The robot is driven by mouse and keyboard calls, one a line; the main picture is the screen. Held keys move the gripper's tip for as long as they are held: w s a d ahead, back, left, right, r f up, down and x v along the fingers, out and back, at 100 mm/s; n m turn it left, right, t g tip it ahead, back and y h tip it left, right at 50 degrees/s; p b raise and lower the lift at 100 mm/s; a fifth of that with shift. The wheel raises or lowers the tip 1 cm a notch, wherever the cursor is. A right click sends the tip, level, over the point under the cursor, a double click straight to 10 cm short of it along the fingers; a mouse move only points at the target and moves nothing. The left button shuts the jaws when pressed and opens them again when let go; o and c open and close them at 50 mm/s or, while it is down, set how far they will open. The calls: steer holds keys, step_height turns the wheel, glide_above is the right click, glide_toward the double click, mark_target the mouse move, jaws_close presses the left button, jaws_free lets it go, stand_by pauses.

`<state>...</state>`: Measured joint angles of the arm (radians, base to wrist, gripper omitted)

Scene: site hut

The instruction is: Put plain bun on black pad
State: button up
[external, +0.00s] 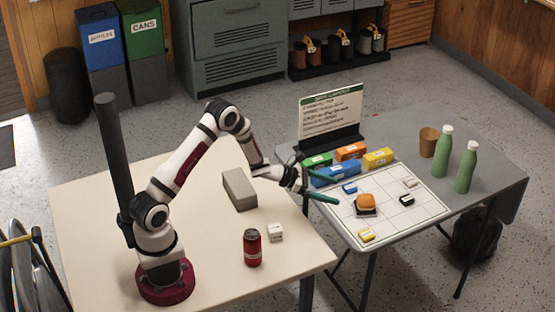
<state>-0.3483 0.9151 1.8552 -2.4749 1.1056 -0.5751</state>
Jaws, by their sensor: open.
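A round golden-brown plain bun (366,200) sits on a small dark square pad (366,213) with a pale front edge, on the white gridded sheet at right. The bun looks upright and roughly centred on the pad. My gripper (321,177) is to the left of the bun, apart from it. Its two teal fingers are spread wide and nothing shows between them in its grip.
The gridded sheet (417,214) also holds small blue, yellow, white and black blocks. Coloured boxes (377,158), a sign (331,112), a brown cup (428,142) and green bottles (466,167) stand behind. A grey block (239,189), red can (252,248) and white cube (275,232) are on my table.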

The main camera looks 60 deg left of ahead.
steer(key=s+d+r+m+g+h, duration=0.5)
steer(key=s+d+r+m+g, duration=0.1)
steer(key=s+d+r+m, duration=0.55)
steer(key=s+d+r+m+g+y, duration=0.15)
steer(key=s+d+m+g, duration=0.25)
steer(key=s+m, duration=0.65)
steer(key=s+a+m+g+y, duration=0.2)
steer(key=s+a+m+y, duration=0.9)
steer(key=s, duration=0.9)
steer(key=a+m, duration=0.2)
steer(key=a, duration=0.2)
steer(key=shift+r+m, duration=0.2)
steer(key=shift+m, duration=0.2)
